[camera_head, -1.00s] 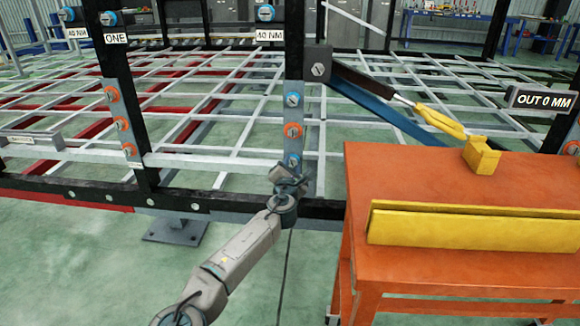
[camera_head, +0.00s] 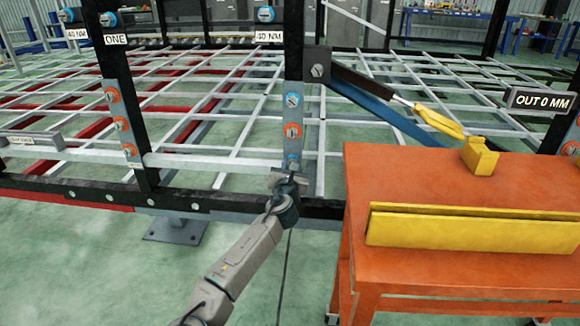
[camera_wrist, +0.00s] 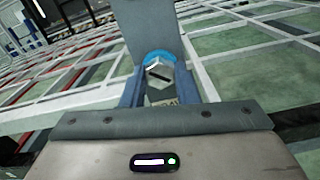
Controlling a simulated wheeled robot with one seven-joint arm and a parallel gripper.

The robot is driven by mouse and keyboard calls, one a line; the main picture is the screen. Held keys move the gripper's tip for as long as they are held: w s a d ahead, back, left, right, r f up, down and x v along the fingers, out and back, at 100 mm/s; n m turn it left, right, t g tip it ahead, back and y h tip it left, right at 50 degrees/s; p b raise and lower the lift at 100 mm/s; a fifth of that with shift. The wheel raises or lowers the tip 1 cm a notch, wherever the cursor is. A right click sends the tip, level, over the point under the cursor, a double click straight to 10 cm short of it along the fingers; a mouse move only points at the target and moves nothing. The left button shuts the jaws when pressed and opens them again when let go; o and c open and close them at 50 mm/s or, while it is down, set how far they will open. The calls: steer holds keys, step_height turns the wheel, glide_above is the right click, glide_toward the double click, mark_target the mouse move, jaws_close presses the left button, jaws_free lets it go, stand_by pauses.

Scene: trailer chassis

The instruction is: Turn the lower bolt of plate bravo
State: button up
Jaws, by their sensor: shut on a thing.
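The right-hand plate is a grey strip (camera_head: 293,115) on a black post. It carries a blue-ringed bolt (camera_head: 292,100) at the top, an orange-ringed bolt (camera_head: 293,131) in the middle and a blue-ringed lower bolt (camera_head: 292,160). My gripper (camera_head: 289,174) is at this lower bolt and partly covers it. In the wrist view the lower bolt (camera_wrist: 160,64) shows a metal hex head with a dark mark in a blue ring. My gripper's two blue-grey fingers (camera_wrist: 159,82) are shut on its head from either side. A small label below the bolt is unreadable.
An orange cart (camera_head: 440,190) with a yellow rail (camera_head: 470,228) and a yellow block (camera_head: 480,155) stands close right of my arm. Another bolted plate (camera_head: 117,110) is on the left post. A black bottom beam (camera_head: 220,205) runs below.

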steer(key=shift+a+r, duration=0.1)
steer(key=shift+r, duration=0.05)
steer(key=o, duration=1)
steer(key=s+p, duration=0.3)
steer(key=s, duration=1)
steer(key=shift+s+a, duration=0.2)
steer(key=shift+s, duration=0.15)
